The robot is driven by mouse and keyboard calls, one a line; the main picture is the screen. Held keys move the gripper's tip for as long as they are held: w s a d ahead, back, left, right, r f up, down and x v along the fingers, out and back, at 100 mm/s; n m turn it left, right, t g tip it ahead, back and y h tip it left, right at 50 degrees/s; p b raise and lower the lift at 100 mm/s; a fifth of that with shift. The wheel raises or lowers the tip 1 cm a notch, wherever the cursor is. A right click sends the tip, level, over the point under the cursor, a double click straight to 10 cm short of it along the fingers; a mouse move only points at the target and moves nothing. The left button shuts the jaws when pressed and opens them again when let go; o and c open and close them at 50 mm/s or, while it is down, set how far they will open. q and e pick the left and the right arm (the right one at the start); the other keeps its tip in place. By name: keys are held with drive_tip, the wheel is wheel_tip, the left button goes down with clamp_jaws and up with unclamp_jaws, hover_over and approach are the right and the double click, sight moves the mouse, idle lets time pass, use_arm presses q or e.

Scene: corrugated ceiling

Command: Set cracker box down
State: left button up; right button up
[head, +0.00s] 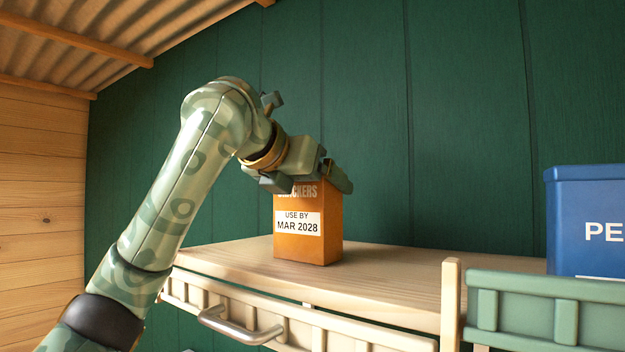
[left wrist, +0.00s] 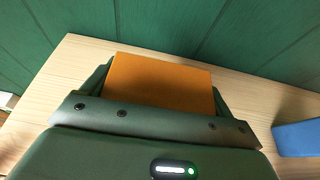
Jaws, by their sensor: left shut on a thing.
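The cracker box (head: 322,238) is orange, with a white label reading "USE BY MAR 2028". It is upright at the wooden shelf top (head: 390,268), and its base appears to meet the surface. My left gripper (head: 314,182) is shut on the upper part of the box from above and covers part of the word "CRACKERS". In the left wrist view, the orange top of the box (left wrist: 160,82) lies between the two fingers of the gripper (left wrist: 160,95). My right gripper is not in view.
A blue container (head: 580,215) with lettering starting "PE" stands to the right. A green rail (head: 545,310) and a wooden post (head: 450,305) are at the front right. A metal handle (head: 238,327) is on the front below the box. The wood between box and blue container is clear.

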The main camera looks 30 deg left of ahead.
use_arm(q)
drive_tip(key=shift+w+a, duration=0.1)
drive_tip(key=o, duration=0.9)
drive_tip(key=shift+o, duration=0.5)
drive_tip(key=shift+d, duration=0.35)
drive_tip(key=b+v, duration=0.3)
drive_tip(key=v, duration=0.9)
drive_tip(key=shift+a, duration=0.2)
